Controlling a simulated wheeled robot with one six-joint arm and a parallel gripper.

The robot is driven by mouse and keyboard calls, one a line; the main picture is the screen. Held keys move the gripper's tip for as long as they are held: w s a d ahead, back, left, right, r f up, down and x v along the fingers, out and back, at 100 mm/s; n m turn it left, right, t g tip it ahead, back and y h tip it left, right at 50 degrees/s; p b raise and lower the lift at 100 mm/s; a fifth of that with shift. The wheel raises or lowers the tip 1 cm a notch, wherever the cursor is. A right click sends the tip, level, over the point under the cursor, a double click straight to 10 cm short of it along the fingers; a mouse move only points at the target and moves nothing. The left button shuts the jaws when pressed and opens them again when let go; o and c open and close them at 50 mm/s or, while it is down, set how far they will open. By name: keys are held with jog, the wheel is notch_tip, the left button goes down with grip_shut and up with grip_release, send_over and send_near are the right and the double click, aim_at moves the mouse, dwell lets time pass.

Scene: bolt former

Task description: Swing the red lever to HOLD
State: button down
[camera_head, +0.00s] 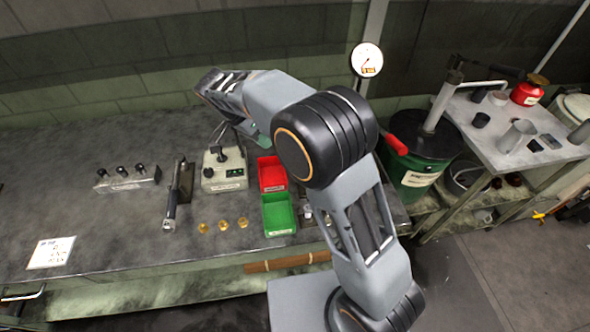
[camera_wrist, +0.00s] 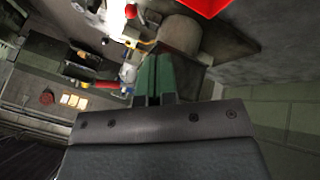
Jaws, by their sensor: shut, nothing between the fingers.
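A red handle (camera_head: 397,146), the only lever-like red part I make out in the head view, sticks out to the right of my arm in front of the green drum. Its base is hidden behind my arm, and no HOLD mark is readable. My gripper is mostly hidden by my own wrist in the head view, over the back of the bench. In the wrist view my gripper (camera_wrist: 154,98) has its green fingers together with nothing between them. A small red bar (camera_wrist: 102,84) shows beyond them; I cannot tell whether it is the lever.
On the bench (camera_head: 110,220) stand a control box (camera_head: 224,170), a red bin (camera_head: 271,174), a green bin (camera_head: 278,214) and a black-knobbed block (camera_head: 127,178). The green drum (camera_head: 411,175) and a side table (camera_head: 500,150) stand at the right.

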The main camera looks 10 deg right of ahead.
jog(key=p+x, duration=0.1)
jog(key=x, duration=0.9)
jog(key=shift+s+d+f, duration=0.1)
jog(key=shift+d, duration=0.1)
jog(key=shift+s+d+f+p, duration=0.2)
jog(key=shift+s+d+p, duration=0.2)
jog(key=shift+s+d, duration=0.3)
jog(key=shift+s+d+f, duration=0.35)
jog(key=shift+s, duration=0.3)
